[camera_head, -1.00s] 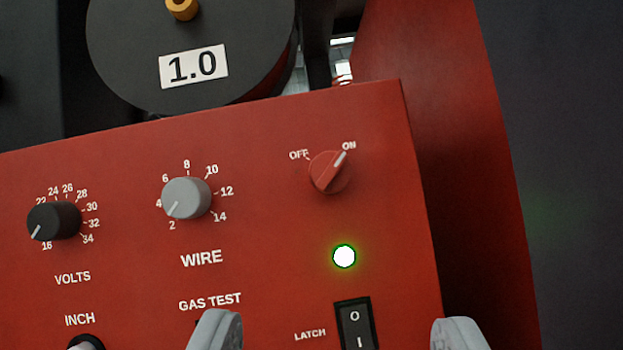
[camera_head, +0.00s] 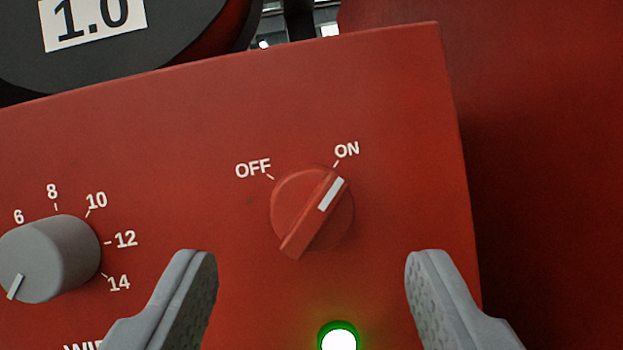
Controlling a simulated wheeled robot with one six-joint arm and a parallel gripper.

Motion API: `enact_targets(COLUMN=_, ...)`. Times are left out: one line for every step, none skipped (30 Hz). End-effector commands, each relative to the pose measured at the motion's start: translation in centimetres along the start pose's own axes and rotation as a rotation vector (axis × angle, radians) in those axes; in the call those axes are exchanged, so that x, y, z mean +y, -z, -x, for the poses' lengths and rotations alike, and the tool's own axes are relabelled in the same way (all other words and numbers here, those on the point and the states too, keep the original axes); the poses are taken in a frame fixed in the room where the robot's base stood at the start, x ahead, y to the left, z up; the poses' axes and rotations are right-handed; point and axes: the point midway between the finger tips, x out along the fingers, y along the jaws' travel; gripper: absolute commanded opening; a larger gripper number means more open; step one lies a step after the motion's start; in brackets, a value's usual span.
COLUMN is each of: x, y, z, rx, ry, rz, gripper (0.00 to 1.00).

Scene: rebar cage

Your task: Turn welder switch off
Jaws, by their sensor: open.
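The red rotary welder switch (camera_head: 312,212) sits on the red welder panel (camera_head: 250,110). Its white mark points up and right to the ON label (camera_head: 346,150); the OFF label (camera_head: 253,168) is up and left of it. A round green-rimmed light (camera_head: 338,338) glows below the switch. My gripper (camera_head: 312,262) is open and empty. Its two grey fingers stand wide apart, one on each side below the switch in the picture. They do not appear to touch the switch or the panel.
A grey wire knob (camera_head: 50,258) with a numbered scale stands out from the panel, left of my left finger. A dark round spool (camera_head: 130,50) with a 1.0 label is at the upper left. The panel's right edge lies beyond my right finger.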

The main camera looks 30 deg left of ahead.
Motion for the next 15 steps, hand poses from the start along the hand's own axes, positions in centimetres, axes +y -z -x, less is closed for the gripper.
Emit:
enact_targets(x=0.0, y=-0.1, z=-0.7, rx=-0.001, ry=0.0, rz=0.001, gripper=0.57)
enact_targets(x=0.0, y=-0.1, z=-1.1, rx=0.0, ry=0.0, rz=0.001, gripper=0.57)
enact_targets(x=0.0, y=-0.1, z=-1.6, rx=0.0, ry=0.0, rz=0.0, gripper=0.57)
enact_targets(x=0.0, y=-0.1, z=-1.9, rx=0.0, ry=0.0, rz=0.001, gripper=0.57)
enact_targets(x=0.0, y=-0.1, z=-2.2, rx=0.0, ry=0.0, rz=0.001, gripper=0.57)
enact_targets(x=0.0, y=-0.1, z=-2.6, rx=0.0, ry=0.001, rz=0.0, gripper=0.57)
enact_targets(x=0.0, y=-0.1, z=-2.9, rx=-0.001, ry=0.0, rz=0.001, gripper=0.57)
enact_targets(x=0.0, y=-0.1, z=-3.1, rx=-0.001, ry=0.0, rz=0.001, gripper=0.57)
enact_targets(x=0.0, y=-0.1, z=-3.4, rx=0.0, ry=0.0, rz=0.0, gripper=0.57)
enact_targets(x=0.0, y=-0.1, z=-3.6, rx=-0.001, ry=0.001, rz=0.0, gripper=0.57)
enact_targets(x=0.0, y=-0.1, z=-3.8, rx=0.0, ry=0.001, rz=0.001, gripper=0.57)
enact_targets(x=-0.1, y=0.0, z=-4.0, rx=0.001, ry=0.001, rz=0.001, gripper=0.57)
enact_targets(x=-0.1, y=0.0, z=-4.1, rx=0.001, ry=0.0, rz=0.001, gripper=0.57)
enact_targets(x=0.0, y=0.0, z=-4.2, rx=0.0, ry=0.0, rz=0.0, gripper=0.57)
enact_targets(x=0.0, y=-0.1, z=-4.3, rx=0.0, ry=0.0, rz=0.0, gripper=0.57)
